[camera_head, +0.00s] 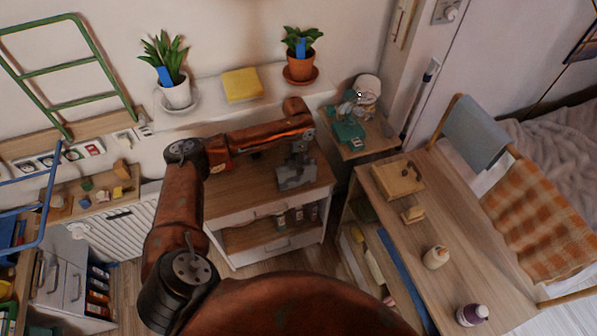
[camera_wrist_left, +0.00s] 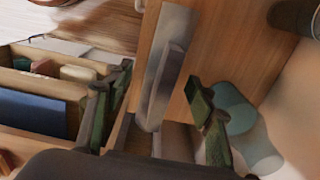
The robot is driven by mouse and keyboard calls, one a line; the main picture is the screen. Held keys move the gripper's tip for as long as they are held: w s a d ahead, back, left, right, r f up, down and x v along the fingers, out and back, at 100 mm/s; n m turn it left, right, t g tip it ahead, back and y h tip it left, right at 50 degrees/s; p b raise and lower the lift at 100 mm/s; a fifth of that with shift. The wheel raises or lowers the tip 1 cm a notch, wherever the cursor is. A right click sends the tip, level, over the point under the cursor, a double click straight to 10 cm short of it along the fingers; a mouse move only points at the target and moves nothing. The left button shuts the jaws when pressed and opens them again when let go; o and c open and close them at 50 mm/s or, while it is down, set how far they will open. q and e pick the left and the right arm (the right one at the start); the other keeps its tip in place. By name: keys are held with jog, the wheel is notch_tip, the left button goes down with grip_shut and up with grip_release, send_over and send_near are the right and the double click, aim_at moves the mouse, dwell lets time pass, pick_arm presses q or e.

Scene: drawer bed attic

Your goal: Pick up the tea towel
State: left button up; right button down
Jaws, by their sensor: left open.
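Two cloths hang over the wooden rack at the right in the head view: a grey-blue cloth (camera_head: 474,132) and an orange-and-cream checked cloth (camera_head: 538,215). I cannot tell which is the tea towel. My left gripper (camera_head: 297,178) is over the wooden-topped cabinet, well left of both cloths. In the left wrist view its dark green fingers (camera_wrist_left: 160,80) are spread apart, with a long grey handle-like bar (camera_wrist_left: 165,75) seen between them. I cannot tell whether they touch it. Neither cloth is clearly visible in the wrist view. My right gripper is out of sight.
Potted plants (camera_head: 300,55) stand on the ledge behind. The wrist view shows an open compartment (camera_wrist_left: 65,55).

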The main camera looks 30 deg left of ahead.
pick_arm(q)
jog(key=shift+s+f, duration=0.15)
jog(key=shift+f, duration=0.65)
jog(key=f, duration=0.5)
jog(key=shift+w+a, duration=0.15)
jog(key=shift+w, duration=0.05)
jog(key=shift+c, duration=0.4)
grip_shut()
